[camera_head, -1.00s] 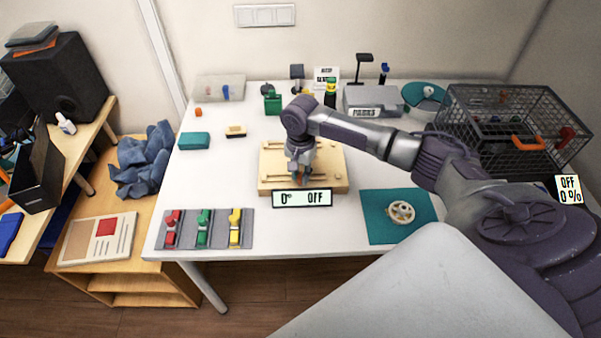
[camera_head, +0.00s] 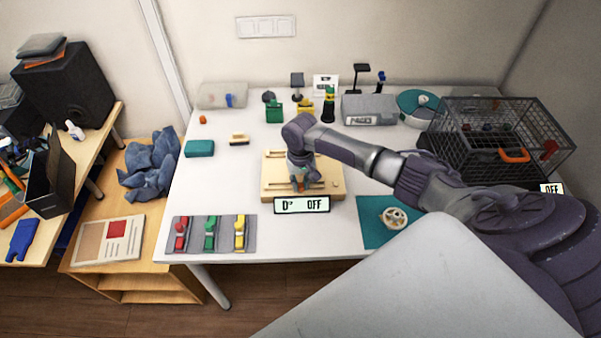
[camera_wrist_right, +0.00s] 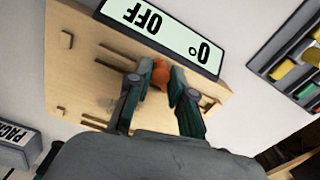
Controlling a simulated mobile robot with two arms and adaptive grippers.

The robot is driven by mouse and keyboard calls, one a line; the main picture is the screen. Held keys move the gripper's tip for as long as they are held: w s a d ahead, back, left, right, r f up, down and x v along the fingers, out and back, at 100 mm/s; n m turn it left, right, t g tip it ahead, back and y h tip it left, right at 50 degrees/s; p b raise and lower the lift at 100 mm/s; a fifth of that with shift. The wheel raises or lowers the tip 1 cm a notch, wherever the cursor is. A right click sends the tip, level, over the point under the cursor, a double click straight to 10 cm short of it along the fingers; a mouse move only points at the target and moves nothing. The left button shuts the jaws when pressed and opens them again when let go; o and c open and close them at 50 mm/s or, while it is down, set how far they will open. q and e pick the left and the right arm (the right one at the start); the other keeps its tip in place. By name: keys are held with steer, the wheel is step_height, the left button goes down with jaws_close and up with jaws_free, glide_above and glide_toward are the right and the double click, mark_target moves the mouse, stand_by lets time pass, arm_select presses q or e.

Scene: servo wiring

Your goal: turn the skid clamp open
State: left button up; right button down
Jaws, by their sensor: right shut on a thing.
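The wooden board (camera_head: 331,163) lies on the white table, with slots and small pegs on its top. My right gripper (camera_head: 302,183) points down over its middle. In the wrist view, its dark fingers (camera_wrist_right: 155,84) are shut on a small orange knob (camera_wrist_right: 160,72), which I take to be the skid clamp's; the fingers hide much of it. A display (camera_head: 302,205) at the board's front edge reads 0° OFF, and it shows upside down in the wrist view (camera_wrist_right: 160,27). My left gripper is in neither view.
Red, green and yellow clamps sit on a grey strip (camera_head: 223,245) at front left. A teal mat (camera_head: 373,232) with a cream wheel (camera_head: 393,217) lies to the right. A wire cage (camera_head: 500,135) and a grey box (camera_head: 370,110) stand behind.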

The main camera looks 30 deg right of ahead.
mark_target(300, 185)
steer(key=n+p, duration=0.1)
steer(key=n, duration=0.3)
steer(key=shift+n, duration=0.3)
steer(key=n+p, duration=0.1)
steer(key=n, duration=0.3)
steer(key=shift+n, duration=0.3)
steer(key=c, duration=1)
jaws_free()
steer(key=shift+c, duration=0.2)
steer(key=shift+r, duration=0.1)
step_height(300, 185, up, 12)
